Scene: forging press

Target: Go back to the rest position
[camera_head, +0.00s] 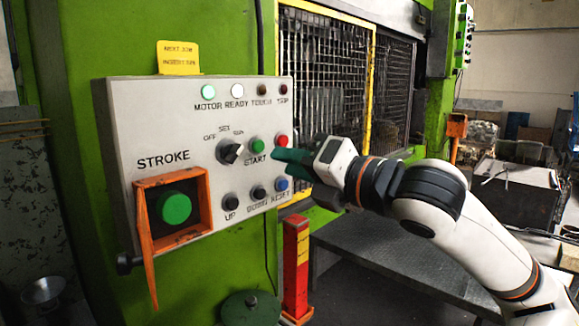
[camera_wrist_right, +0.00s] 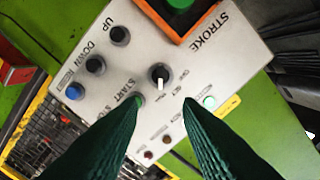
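My right gripper (camera_head: 280,155) comes in from the right in front of the grey control panel (camera_head: 130,115). Its two dark green fingers stand apart with nothing between them, as the right wrist view (camera_wrist_right: 160,103) shows. The fingertips are near the green START button (camera_head: 257,147) and the red button (camera_head: 281,141); I cannot tell if they touch the panel. The black selector knob (camera_head: 230,152) shows between the fingertips in the wrist view (camera_wrist_right: 159,74). My left gripper is not in view.
A green STROKE button (camera_head: 175,208) sits in an orange guard (camera_head: 145,215). A red and yellow post (camera_head: 296,270) stands below the panel. A mesh guard (camera_head: 325,75) is behind my right gripper.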

